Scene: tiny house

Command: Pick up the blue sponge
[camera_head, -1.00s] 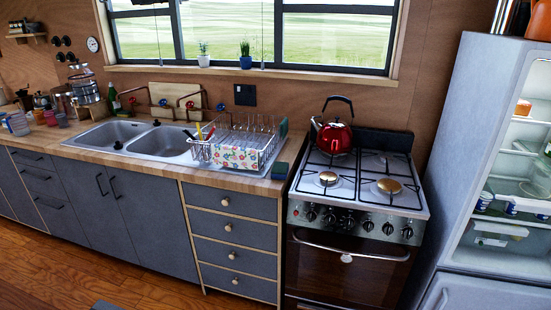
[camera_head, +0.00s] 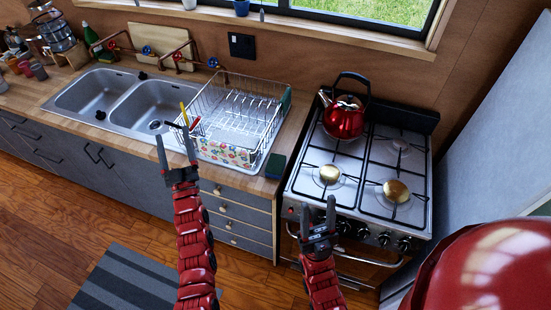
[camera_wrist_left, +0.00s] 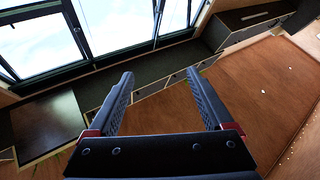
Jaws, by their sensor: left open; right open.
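A small blue and green block (camera_head: 275,165), which looks like the sponge, lies on the counter's right end, between the dish rack and the stove. My left gripper (camera_head: 175,145) is open and raised in front of the dish rack, to the left of the block. In the left wrist view the left gripper (camera_wrist_left: 160,75) is open with nothing between its fingers, and no sponge shows there. My right gripper (camera_head: 318,212) is open and empty in front of the stove, below and to the right of the block.
The wire dish rack (camera_head: 240,115) stands left of the block, with a flowered cloth (camera_head: 222,152) at its front. The stove (camera_head: 320,160) with a red kettle (camera_head: 343,118) is on the right. A double sink (camera_head: 140,100) is at left. A striped rug (camera_head: 125,280) lies on the floor.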

